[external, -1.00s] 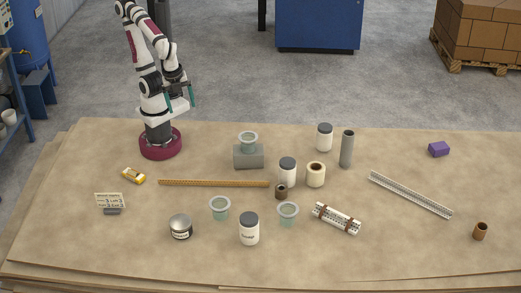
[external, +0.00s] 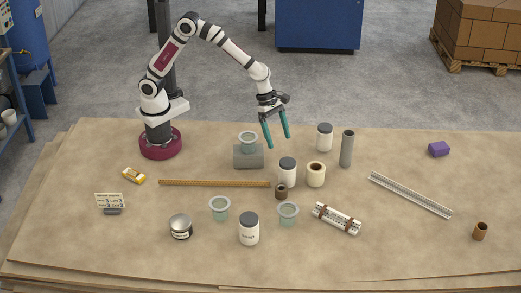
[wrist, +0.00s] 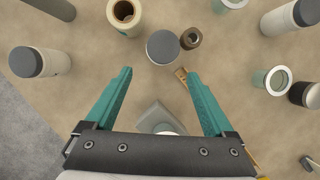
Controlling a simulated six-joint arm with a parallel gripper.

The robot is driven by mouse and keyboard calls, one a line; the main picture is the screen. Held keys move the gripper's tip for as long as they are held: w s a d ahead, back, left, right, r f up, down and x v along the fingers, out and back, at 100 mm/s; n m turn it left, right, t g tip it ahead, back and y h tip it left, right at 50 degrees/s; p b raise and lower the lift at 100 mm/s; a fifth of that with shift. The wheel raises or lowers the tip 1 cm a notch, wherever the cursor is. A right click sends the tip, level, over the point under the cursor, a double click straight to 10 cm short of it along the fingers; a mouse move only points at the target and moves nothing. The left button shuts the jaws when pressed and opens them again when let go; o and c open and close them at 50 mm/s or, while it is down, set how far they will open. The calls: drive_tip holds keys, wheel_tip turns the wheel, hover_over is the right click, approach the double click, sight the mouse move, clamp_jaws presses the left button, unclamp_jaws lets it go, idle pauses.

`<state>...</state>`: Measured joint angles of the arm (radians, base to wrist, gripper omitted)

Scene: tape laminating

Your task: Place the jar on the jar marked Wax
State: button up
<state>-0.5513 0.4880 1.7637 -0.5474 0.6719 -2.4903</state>
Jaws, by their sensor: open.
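Three white jars with dark grey lids stand upright: one at the back (external: 324,139), one in the middle (external: 287,175), one at the front (external: 249,232). Pale green open jars stand at front (external: 220,210), at front centre (external: 288,216), and on a grey block (external: 247,143). I cannot read Wax on any label. My gripper (external: 277,144) is open and empty above the table, between the block and the back white jar. In the wrist view, the middle jar's lid (wrist: 163,47) lies just beyond the fingertips.
A brown strip (external: 215,183) lies to the left, a bound white bundle (external: 337,218) in front.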

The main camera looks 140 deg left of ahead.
drive_tip(key=x, duration=1.3)
drive_tip(key=shift+w+d, duration=0.15)
drive_tip(key=shift+d, duration=0.05)
clamp_jaws()
drive_tip(key=r, duration=0.4)
drive_tip(key=shift+d+r, duration=0.3)
drive_tip(key=s+d+r, duration=0.1)
drive_tip(key=d+r, duration=0.5)
drive_tip(key=d, duration=0.5)
drive_tip(key=r+n, duration=0.1)
drive_tip(key=r, duration=0.1)
hover_over(287, 163)
drive_tip(key=w, duration=0.2)
drive_tip(key=shift+s+d, duration=0.1)
drive_tip(key=s+a+r+n+y, duration=0.1)
drive_tip(key=s+a+n, duration=0.15)
drive_tip(key=a, duration=1.05)
drive_tip(key=s+a+r+n+y, duration=0.1)
drive_tip(key=s+a, duration=0.3)
drive_tip(key=a, duration=0.9)
drive_tip(key=shift+s+f, duration=0.15)
drive_tip(key=shift+f, duration=2.05)
